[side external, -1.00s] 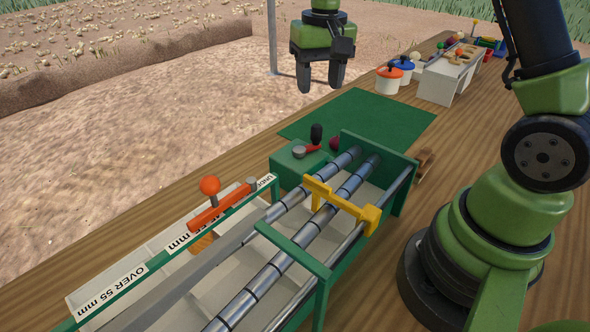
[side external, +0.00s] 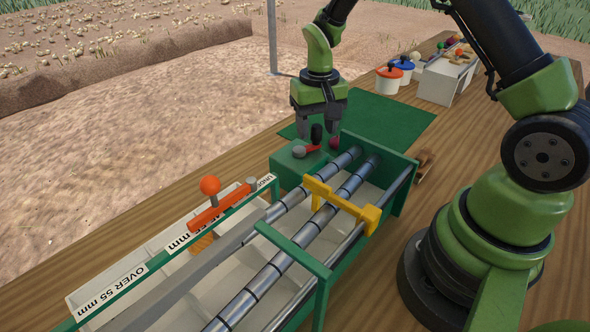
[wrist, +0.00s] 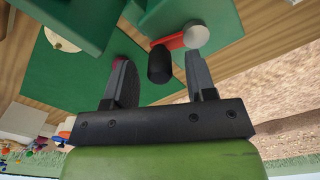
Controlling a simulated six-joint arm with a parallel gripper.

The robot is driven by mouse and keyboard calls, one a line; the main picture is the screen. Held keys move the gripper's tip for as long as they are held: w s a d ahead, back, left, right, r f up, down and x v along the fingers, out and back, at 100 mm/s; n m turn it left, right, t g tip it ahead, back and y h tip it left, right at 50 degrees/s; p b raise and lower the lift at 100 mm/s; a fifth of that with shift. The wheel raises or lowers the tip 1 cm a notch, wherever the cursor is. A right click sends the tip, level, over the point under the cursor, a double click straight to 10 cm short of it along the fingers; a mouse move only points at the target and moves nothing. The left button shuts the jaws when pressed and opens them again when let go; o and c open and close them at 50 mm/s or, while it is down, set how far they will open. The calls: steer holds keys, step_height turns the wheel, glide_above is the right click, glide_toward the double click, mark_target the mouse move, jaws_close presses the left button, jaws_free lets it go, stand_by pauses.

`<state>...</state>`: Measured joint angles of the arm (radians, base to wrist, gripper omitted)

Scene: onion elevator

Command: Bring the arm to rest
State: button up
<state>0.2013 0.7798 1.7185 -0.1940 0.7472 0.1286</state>
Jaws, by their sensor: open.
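My gripper (side external: 319,128) is open above the green mat, just behind the green box (side external: 297,162) at the far end of the roller sorter. In the side view its fingers hang close to a black-knobbed lever (side external: 316,134) with a red arm. In the wrist view the gripper (wrist: 163,75) has its two dark fingers apart. The black knob (wrist: 160,64) shows between them, and I cannot tell whether anything touches. A dark red onion (side external: 334,143) is partly hidden by the right finger, and a bit of it shows by a finger in the wrist view (wrist: 118,58).
The roller sorter (side external: 293,236) with a yellow gate (side external: 342,205) fills the foreground. An orange handle with a ball (side external: 209,186) stands over its labelled trays. The green mat (side external: 385,116) is bare on its right side. Pots (side external: 389,77) and a white bin stand at the back.

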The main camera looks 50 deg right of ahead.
steer(key=c, duration=0.7)
steer(key=shift+c, duration=0.2)
steer(key=shift+w, duration=0.8)
